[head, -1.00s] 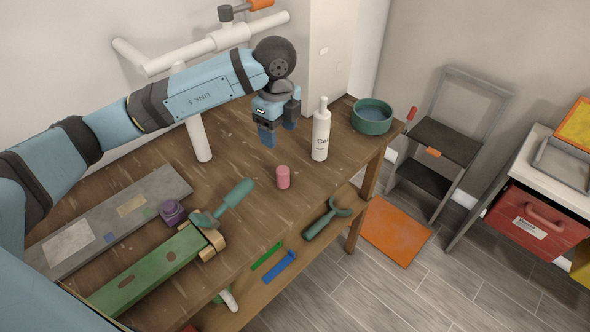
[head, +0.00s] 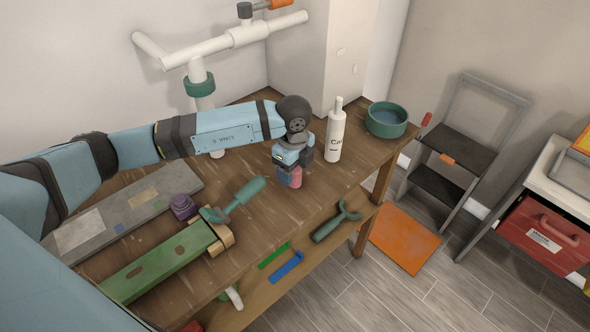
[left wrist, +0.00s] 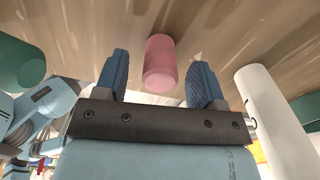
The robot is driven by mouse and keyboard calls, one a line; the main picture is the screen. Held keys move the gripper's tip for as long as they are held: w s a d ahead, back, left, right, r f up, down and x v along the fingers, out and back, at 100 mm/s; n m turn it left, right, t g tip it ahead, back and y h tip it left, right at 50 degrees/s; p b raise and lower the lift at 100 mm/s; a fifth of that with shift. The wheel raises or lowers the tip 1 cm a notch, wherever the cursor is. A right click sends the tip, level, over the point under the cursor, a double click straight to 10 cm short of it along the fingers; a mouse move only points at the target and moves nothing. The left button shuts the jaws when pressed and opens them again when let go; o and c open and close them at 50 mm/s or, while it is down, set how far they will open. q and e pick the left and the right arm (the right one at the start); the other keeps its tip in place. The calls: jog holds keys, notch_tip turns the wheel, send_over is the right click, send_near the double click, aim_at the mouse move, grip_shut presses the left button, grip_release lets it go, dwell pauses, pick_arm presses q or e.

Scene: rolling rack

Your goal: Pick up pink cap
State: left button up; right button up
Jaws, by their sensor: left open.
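The pink cap (head: 297,176) is a small upright cylinder on the wooden workbench (head: 262,215). In the head view my left gripper (head: 288,177) is at the cap and partly hides it. In the left wrist view the cap (left wrist: 160,62) shows between the two blue fingers of my left gripper (left wrist: 160,82), a little beyond the fingertips' middle. The fingers are apart, with a gap on each side of the cap. My right gripper is not in view.
A white bottle (head: 335,132) stands just right of my left gripper, with a green bowl (head: 386,120) behind it. A green-handled tool (head: 236,198), a purple block (head: 183,207) and a green beam (head: 160,262) lie to the left. A white pipe (head: 225,42) runs above the bench.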

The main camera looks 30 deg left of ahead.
pick_arm(q)
jog(key=shift+f, duration=1.35)
jog(key=c, duration=0.9)
jog(key=shift+c, duration=0.2)
jog(key=shift+r, duration=0.1)
notch_tip(320, 180, up, 20)
jog(key=shift+b, duration=0.4)
